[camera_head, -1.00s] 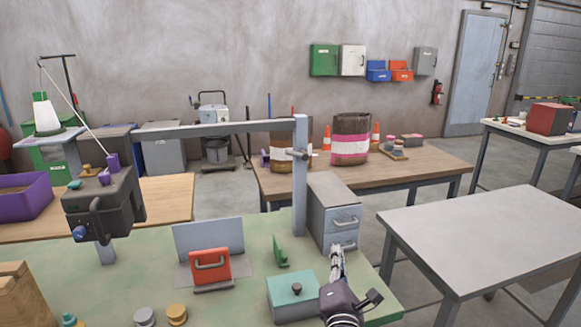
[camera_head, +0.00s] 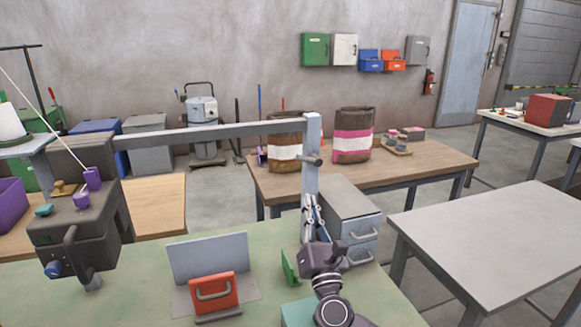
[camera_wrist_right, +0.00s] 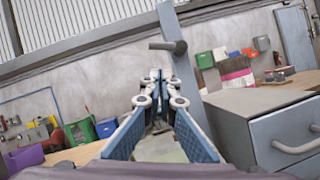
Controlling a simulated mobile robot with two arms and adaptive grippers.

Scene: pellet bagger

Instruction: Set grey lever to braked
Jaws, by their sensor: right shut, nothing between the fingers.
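A short dark grey handle (camera_head: 310,160) sticks out from the upright post (camera_head: 312,135) of the grey frame; it is the likeliest grey lever, though I see no marking for braked. It also shows near the top middle in the right wrist view (camera_wrist_right: 168,46). My right gripper (camera_head: 308,200) is shut and empty, pointing up just below the handle and in front of the post, apparently not touching the handle. In the right wrist view its fingertips (camera_wrist_right: 155,76) meet below and left of the handle. My left gripper is not in view.
A grey drawer cabinet (camera_head: 350,215) stands close right of the post. A dark machine (camera_head: 75,235) stands left. The air left of the post is free below the crossbar (camera_head: 210,133).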

